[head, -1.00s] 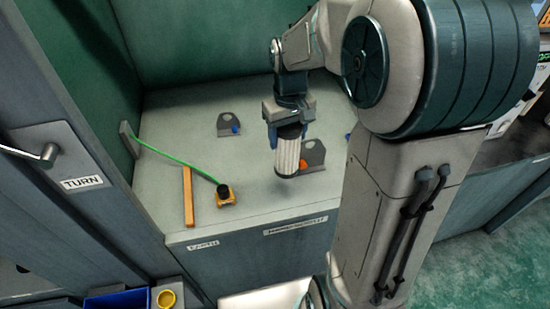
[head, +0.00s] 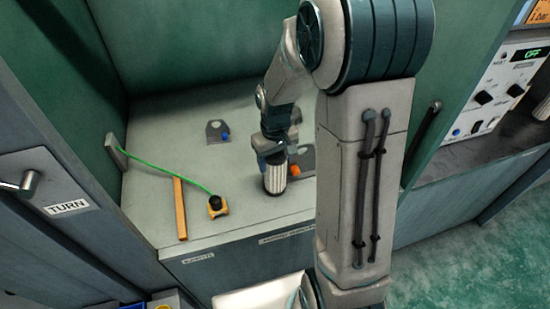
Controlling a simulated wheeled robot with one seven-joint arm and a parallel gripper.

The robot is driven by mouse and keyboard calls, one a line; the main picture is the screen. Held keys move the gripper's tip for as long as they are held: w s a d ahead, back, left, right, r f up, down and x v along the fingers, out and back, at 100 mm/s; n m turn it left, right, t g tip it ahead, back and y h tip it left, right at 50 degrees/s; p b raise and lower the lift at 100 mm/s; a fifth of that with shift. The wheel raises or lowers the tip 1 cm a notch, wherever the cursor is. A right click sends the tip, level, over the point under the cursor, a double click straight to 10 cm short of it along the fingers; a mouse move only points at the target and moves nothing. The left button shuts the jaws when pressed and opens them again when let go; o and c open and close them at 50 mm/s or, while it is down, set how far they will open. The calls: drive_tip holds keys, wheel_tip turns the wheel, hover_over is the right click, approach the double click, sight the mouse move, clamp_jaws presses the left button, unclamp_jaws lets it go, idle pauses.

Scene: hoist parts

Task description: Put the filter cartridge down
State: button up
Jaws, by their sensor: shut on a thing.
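The filter cartridge (head: 275,178) is a pale ribbed cylinder with dark end caps, upright over the grey worktop near its front edge. My gripper (head: 270,156) is above it, pointing down, shut on its upper end. The cartridge's lower end looks at or very close to the worktop (head: 235,215); I cannot tell whether it touches. My arm comes down from the upper right and hides part of the worktop's right side.
A dark plate with an orange knob (head: 295,170) is just right of the cartridge.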

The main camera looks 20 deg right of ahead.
drive_tip(key=shift+f, duration=0.2)
drive_tip(key=o, duration=1.5)
drive_tip(key=shift+r, duration=0.1)
